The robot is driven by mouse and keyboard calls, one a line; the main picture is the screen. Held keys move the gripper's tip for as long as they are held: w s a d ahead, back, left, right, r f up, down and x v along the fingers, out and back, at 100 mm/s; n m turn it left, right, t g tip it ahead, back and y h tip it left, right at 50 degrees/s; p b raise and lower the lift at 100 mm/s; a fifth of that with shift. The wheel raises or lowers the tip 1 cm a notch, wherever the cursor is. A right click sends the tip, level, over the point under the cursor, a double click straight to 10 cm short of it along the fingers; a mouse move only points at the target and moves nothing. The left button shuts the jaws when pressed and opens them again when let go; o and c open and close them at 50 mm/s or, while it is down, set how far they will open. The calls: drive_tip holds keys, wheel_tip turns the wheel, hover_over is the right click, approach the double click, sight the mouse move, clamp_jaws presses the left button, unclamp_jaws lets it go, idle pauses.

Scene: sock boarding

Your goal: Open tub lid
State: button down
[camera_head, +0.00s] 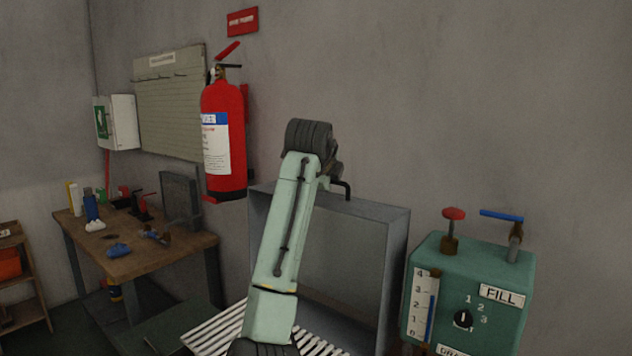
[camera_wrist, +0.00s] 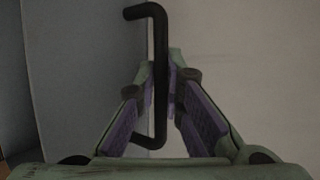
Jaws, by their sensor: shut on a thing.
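In the wrist view, a black bent bar handle (camera_wrist: 160,62) stands upright between the fingers of my gripper (camera_wrist: 166,88), which is shut on it. The handle's upper and lower ends bend to the left toward a grey surface. In the head view, part of the black handle (camera_head: 345,188) shows just right of my wrist, by the top of a grey box-like panel (camera_head: 362,252). This panel stands upright against the wall and may be the tub lid; I cannot tell for sure. My arm hides its middle, and the fingers are hidden there.
A green control box (camera_head: 468,270) with a red knob and blue lever stands at the right. A white slatted rack (camera_head: 215,332) lies below. A red fire extinguisher (camera_head: 223,135) hangs on the wall. A cluttered wooden workbench (camera_head: 150,258) is at left.

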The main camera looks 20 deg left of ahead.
drive_tip(key=shift+w+d+f, duration=0.15)
drive_tip(key=shift+w+f, duration=0.1)
drive_tip(key=shift+w, duration=0.25)
drive_tip(key=c, duration=2)
unclamp_jaws()
drive_tip(key=shift+o, duration=0.2)
drive_tip(key=v, duration=1.2)
drive_tip(key=shift+r, duration=0.2)
drive_tip(key=shift+f, duration=0.1)
